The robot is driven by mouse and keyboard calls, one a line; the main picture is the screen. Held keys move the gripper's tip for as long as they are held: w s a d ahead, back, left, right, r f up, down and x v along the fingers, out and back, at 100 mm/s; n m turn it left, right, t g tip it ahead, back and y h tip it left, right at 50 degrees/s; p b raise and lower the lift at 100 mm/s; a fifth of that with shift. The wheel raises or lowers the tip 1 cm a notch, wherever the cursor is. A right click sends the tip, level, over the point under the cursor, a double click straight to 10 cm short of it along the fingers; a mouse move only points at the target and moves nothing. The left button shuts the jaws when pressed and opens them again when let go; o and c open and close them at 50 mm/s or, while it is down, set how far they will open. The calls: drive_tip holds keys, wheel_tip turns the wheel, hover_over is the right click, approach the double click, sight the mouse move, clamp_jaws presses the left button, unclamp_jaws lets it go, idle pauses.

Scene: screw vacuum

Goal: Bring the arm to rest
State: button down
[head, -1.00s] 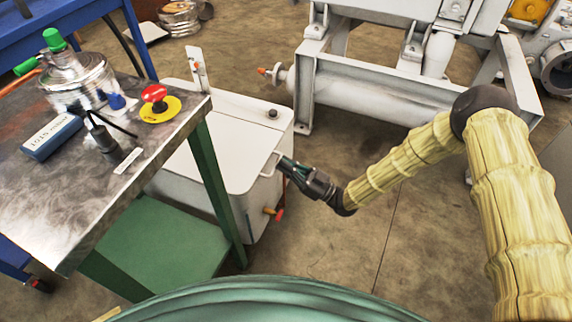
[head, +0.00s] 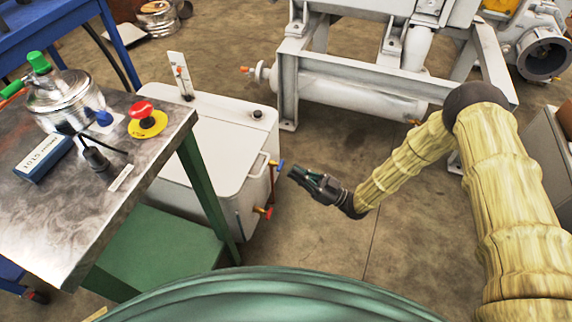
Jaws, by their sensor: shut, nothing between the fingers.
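My gripper (head: 298,177) is in the middle of the head view, at the end of my yellow-sleeved arm. On the tank's right side are a blue-handled valve (head: 280,164) and a red-handled valve (head: 267,212), both close to my gripper.
A steel-topped table (head: 60,215) at left carries a red emergency button (head: 141,109), a glass vessel (head: 66,97) and a blue box (head: 43,158). A grey machine frame (head: 350,95) stands behind. Bare floor (head: 330,240) lies below my gripper.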

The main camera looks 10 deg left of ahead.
drive_tip(key=shift+d+f, duration=0.3)
drive_tip(key=shift+d, duration=0.35)
drive_tip(key=s+d+f+m+t+h, duration=0.2)
drive_tip(key=s+d+f+m+h, duration=0.35)
drive_tip(key=d+f+h, duration=0.2)
drive_tip(key=s+d+f+m+t+h, duration=0.2)
drive_tip(key=s+d+f+m+h, duration=0.2)
drive_tip(key=d+f+m+h, duration=0.3)
drive_tip(key=s+d+m+g+h, duration=0.45)
drive_tip(key=s+d+h, duration=0.35)
drive_tip(key=s+d, duration=1.05)
drive_tip(key=s+r+p, duration=0.2)
drive_tip(key=r+p, duration=1.2)
drive_tip(key=s+r+g+p, duration=0.1)
drive_tip(key=s+r+p, duration=0.1)
drive_tip(key=r+p, duration=1.2)
drive_tip(key=shift+a+r, duration=0.35)
drive_tip(key=shift+r, duration=0.15)
